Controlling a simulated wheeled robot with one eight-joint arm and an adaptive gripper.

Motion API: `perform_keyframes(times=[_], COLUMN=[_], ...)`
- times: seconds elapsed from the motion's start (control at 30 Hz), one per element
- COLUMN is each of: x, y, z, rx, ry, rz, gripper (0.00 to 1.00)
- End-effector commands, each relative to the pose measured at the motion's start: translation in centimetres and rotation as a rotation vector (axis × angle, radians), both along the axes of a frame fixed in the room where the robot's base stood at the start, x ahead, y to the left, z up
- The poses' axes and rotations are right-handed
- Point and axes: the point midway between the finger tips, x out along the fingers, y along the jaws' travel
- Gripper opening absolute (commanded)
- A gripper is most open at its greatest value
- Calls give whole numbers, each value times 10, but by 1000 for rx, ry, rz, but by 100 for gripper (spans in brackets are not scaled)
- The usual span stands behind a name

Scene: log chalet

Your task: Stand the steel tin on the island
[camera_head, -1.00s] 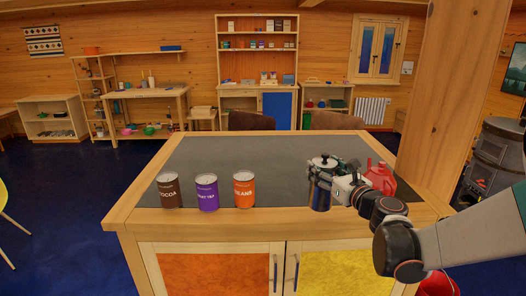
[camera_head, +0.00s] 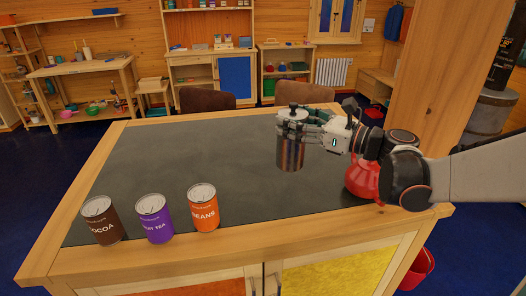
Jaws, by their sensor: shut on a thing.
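The steel tin (camera_head: 290,157) is an upright shiny cylinder with a lid and a dark knob on top. My gripper (camera_head: 296,128) comes from the right and is shut around its upper part; the fingers hide some of its side. The tin is over the dark top of the island (camera_head: 235,160), right of centre. I cannot tell whether its base touches the top or hangs a little above it.
A brown cocoa tin (camera_head: 102,222), a purple tea tin (camera_head: 154,219) and an orange beans tin (camera_head: 203,208) stand along the front left. A red rounded vessel (camera_head: 362,179) stands right, partly behind my arm. The island's middle and back are clear.

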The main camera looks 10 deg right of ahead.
Motion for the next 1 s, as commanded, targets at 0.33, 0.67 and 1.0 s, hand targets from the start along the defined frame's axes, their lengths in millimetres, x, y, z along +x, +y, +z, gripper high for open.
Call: perform_keyframes(times=[0.33, 0.67, 1.0], x=[1, 1, 1], y=[0, 0, 0], z=[-83, -108, -139], rx=[1, 1, 1], ry=[-1, -1, -1], rz=[0, 0, -1], gripper=[15, 15, 15])
